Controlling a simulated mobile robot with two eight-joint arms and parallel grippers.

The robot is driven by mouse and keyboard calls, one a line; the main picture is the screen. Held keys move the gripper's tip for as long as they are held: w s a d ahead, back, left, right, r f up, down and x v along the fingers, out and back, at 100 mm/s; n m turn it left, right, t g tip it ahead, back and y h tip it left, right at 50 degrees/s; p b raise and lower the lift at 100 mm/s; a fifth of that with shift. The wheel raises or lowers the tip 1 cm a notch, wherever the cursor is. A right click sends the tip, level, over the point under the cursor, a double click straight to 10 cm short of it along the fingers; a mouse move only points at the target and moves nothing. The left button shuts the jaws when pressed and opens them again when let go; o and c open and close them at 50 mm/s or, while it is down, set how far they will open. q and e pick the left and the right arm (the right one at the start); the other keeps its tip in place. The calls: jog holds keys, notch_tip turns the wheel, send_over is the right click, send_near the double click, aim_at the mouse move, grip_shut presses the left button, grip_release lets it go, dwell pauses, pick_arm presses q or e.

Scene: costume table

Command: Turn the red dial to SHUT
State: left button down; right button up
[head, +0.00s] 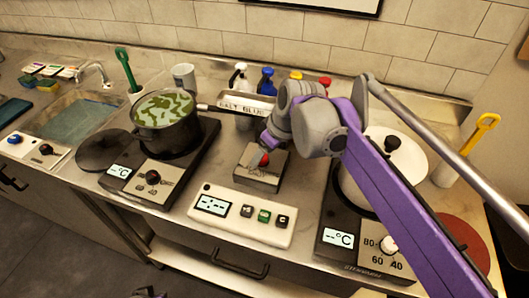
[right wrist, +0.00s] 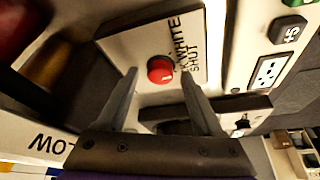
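The red dial (head: 264,160) sits on top of a low grey box (head: 255,181) in the middle of the counter. In the right wrist view it is a round red knob (right wrist: 160,70) on a pale plate (right wrist: 140,45) with printed words, WHITE and SHUT among them. My right gripper (head: 268,140) reaches down to the dial from behind. In the right wrist view its two fingers are apart, one on each side below the knob, with nothing between them. The dial's pointer direction is not clear. My left gripper's fingers do not show.
A white panel (head: 240,217) with a display and buttons lies in front of the box. A pot of green liquid (head: 166,112) stands on the left hotplate. A white-lidded pot (head: 408,155) stands on the right, partly behind my arm. Bottles and a labelled tray (head: 243,103) are behind.

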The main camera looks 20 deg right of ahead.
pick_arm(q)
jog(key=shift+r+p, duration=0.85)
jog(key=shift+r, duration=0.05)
pick_arm(e)
jog(key=v, duration=1)
jog(key=shift+r, duration=0.4)
jog(key=shift+s, duration=0.15)
